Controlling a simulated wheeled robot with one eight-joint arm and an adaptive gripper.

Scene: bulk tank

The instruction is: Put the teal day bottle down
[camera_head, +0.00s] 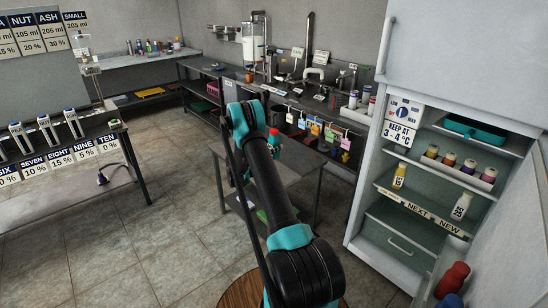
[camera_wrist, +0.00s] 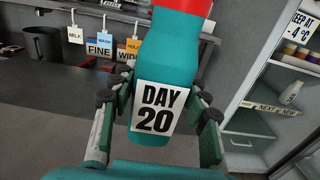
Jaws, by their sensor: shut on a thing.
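The teal day bottle (camera_wrist: 168,62) has a red cap and a white label reading DAY 20. In the wrist view it is between the fingers of my gripper (camera_wrist: 156,115), which is shut on it. Its cap is at the top edge of that view and the bottle looks slightly tilted there. In the head view, the bottle's red and teal top (camera_head: 274,138) shows beside my arm, over or near a small grey table (camera_head: 297,178). My arm hides most of the gripper there. I cannot see anything touching the bottle's base.
An open fridge (camera_head: 400,218) at the right has shelves labelled NEXT and NEW. A yellow bottle (camera_head: 399,176) and a white bottle (camera_head: 462,206) stand in it. A cluttered counter (camera_head: 325,107) with hanging tags runs behind. Tiled floor (camera_head: 150,225) is clear at the left.

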